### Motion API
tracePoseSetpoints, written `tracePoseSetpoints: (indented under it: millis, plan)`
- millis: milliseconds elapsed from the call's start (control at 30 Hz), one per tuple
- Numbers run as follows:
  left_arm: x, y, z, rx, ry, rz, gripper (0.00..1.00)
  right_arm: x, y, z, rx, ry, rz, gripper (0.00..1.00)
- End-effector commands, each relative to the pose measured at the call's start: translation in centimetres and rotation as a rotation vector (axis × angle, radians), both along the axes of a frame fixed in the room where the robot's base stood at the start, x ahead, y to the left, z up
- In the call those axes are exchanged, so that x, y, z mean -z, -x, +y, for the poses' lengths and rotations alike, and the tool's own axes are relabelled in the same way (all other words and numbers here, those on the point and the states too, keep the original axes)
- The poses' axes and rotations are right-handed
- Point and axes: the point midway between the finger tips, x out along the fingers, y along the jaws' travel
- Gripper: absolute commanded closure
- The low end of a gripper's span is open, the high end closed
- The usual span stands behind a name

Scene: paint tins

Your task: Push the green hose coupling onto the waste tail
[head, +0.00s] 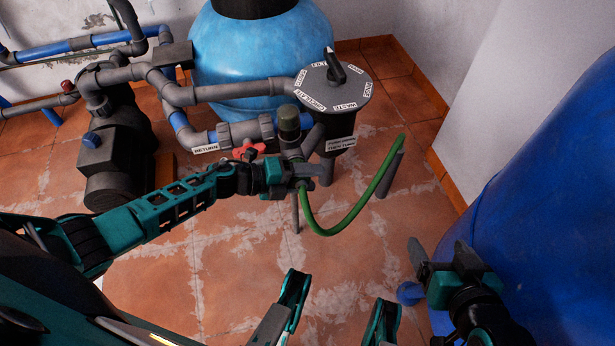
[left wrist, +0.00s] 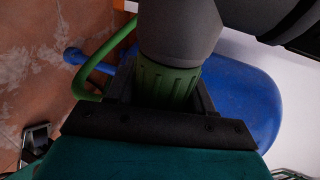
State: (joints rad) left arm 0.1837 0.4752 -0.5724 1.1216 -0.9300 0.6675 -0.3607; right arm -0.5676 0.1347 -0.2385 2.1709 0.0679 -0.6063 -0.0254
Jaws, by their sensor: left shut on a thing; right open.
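My left gripper (head: 308,176) is below the valve pipework in the middle of the head view. It is shut on the green hose coupling (left wrist: 167,87), a ribbed green collar between the fingers in the left wrist view. The grey waste tail (left wrist: 180,32) is directly above the coupling there and hides its upper edge. They look in contact and roughly in line; how far the coupling is over the tail cannot be told. The green hose (head: 335,233) loops down and right from the gripper. My right gripper (head: 440,252) is open and empty at lower right.
A grey valve head (head: 325,95) with a black handle and a blue tank (head: 240,55) stand behind. Grey pipes and a red-handled valve (head: 250,150) are close to my left gripper. A large blue tank (head: 550,190) is at right. The tiled floor between is mostly clear.

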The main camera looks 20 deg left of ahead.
Motion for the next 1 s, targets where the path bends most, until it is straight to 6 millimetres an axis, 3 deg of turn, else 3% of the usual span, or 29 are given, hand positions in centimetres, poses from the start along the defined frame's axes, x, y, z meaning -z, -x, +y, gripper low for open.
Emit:
tracePoseSetpoints:
  millis: [300,333,633,1000]
  plan:
    - [-0.2,-0.6,0.4,-0.006,-0.001,-0.004,0.7,0.0,0.0,0.0,0.0,0.0,-0.001,0.21]
    - [-0.2,-0.6,0.4,-0.006,-0.001,-0.004,0.46,0.0,0.0,0.0,0.0,0.0,-0.001,0.21]
    - [-0.1,-0.5,0.3,-0.004,-0.001,-0.003,0.18,0.0,0.0,0.0,0.0,0.0,-0.001,0.21]
    - [-0.5,0.2,1.1,-0.004,-0.002,0.0,0.18,-0.5,-0.1,0.0,0.001,0.0,-0.002,0.21]
